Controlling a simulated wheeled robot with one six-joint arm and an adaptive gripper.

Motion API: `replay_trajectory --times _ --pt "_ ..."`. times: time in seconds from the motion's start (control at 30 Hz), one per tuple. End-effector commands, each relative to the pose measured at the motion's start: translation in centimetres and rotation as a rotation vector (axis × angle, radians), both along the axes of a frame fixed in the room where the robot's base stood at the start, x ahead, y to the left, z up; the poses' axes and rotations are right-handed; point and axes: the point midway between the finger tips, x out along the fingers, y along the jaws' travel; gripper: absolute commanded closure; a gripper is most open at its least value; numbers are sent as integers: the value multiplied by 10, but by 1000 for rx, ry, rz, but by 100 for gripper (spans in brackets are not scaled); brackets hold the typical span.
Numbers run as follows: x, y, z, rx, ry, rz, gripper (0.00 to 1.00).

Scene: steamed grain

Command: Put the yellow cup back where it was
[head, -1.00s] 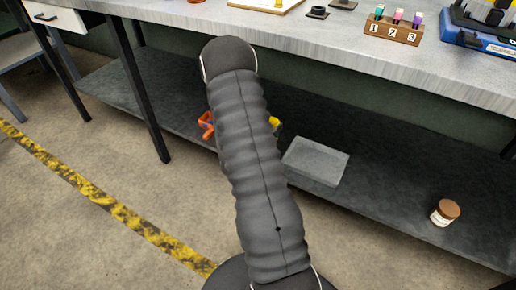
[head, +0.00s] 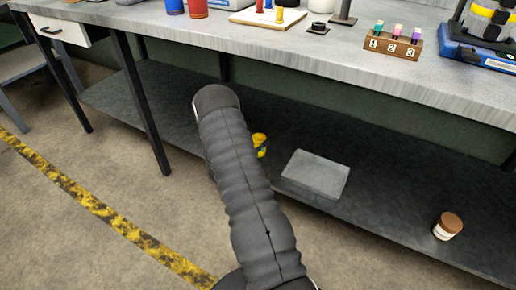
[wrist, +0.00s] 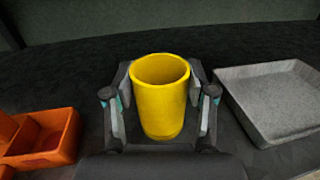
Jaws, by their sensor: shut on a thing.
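The yellow cup (wrist: 162,100) stands upright between the two fingers of my gripper (wrist: 160,112) in the wrist view. The fingers are closed on its sides. In the head view a small part of the yellow cup (head: 260,139) shows just right of my arm, over the dark lower shelf (head: 385,205). My arm hides most of the gripper there. Whether the cup's base touches the shelf cannot be told.
An orange divided bin (wrist: 45,138) lies left of the gripper and a grey tray (wrist: 275,100) lies right of it. A brown-lidded jar (head: 447,226) stands further right on the shelf. The worktop (head: 300,45) overhangs the shelf; a table leg (head: 146,110) stands left.

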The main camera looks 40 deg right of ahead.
Motion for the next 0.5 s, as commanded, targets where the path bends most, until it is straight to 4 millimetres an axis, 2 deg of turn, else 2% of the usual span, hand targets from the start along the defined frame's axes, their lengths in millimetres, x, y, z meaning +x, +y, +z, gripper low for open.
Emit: replay_trajectory --times 0.17,0.33,0.5 --pt "0 0 -14 1 2 0 100" --pt "0 0 -36 1 2 0 100" --pt "1 0 -40 -1 -1 0 100"
